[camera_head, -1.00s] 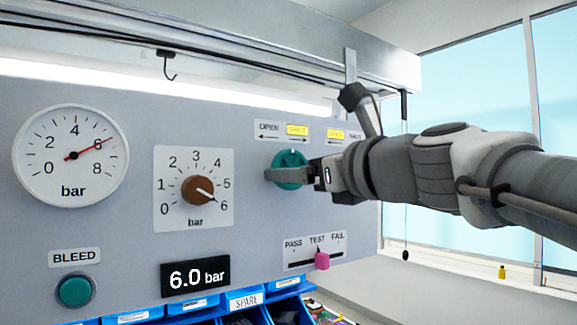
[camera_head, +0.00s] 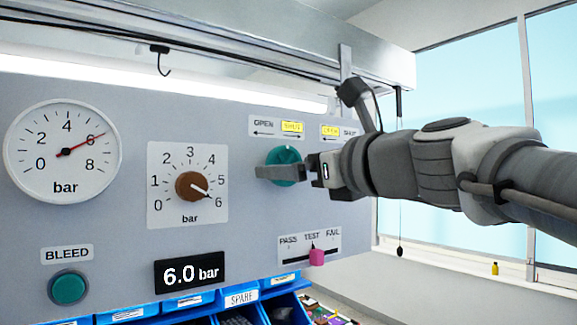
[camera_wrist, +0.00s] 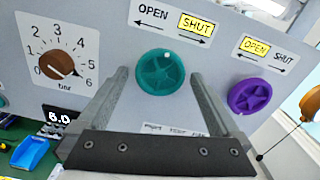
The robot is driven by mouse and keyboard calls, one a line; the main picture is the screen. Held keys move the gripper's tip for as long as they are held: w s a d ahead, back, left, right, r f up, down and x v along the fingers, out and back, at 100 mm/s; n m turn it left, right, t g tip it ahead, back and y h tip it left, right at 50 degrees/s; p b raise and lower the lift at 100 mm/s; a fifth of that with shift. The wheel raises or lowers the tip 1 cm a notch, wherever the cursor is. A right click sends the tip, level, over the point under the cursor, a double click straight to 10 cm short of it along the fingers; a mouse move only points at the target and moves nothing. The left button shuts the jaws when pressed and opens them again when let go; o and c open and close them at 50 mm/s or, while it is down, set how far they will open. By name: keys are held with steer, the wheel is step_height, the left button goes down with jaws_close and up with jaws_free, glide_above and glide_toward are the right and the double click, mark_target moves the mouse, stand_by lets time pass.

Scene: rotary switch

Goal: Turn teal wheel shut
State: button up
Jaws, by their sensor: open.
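The teal wheel (camera_head: 287,153) is a round star-ribbed knob on the grey panel. It also shows in the wrist view (camera_wrist: 160,75), with a white mark near its top, slightly right of centre. Above it, the label reads OPEN with a left arrow and a yellow-lit SHUT (camera_wrist: 195,25) with a right arrow. My gripper (camera_head: 260,172) is open in front of the wheel. In the wrist view its fingers (camera_wrist: 159,76) stand on the wheel's left and right sides, with visible gaps. Depth between fingertips and panel is hard to tell.
A purple wheel (camera_wrist: 250,96) sits just right of my right finger. Left of the teal wheel is a brown dial (camera_head: 190,186), with a 6.0 bar display (camera_head: 190,273) below. A pink slider (camera_head: 317,257) is below. Blue bins (camera_head: 240,299) stand under the panel.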

steer(key=b+v, duration=0.2)
steer(key=v, duration=1.5)
steer(key=shift+b, duration=0.35)
steer(key=shift+w, duration=0.1)
step_height(320, 180, down, 24)
steer(key=w+a+n+g+h+b, duration=0.2)
steer(key=n+g+h, duration=0.25)
steer(key=n, duration=0.75)
steer(key=s+d+f+n+g+h+b, duration=0.1)
steer(key=s+d+f+n+g+h, duration=0.1)
steer(key=f+n, duration=0.5)
steer(key=s+d+f+n+g+h+b, duration=0.1)
steer(key=s+d+f+n+g+h, duration=0.1)
steer(key=f+n, duration=0.6)
step_height(320, 180, down, 7)
steer(key=shift+s+d+r+g+h, duration=0.1)
steer(key=shift+s+d+g+h, duration=0.3)
steer(key=shift+s+h, duration=0.5)
steer(key=shift+s+a, duration=0.1)
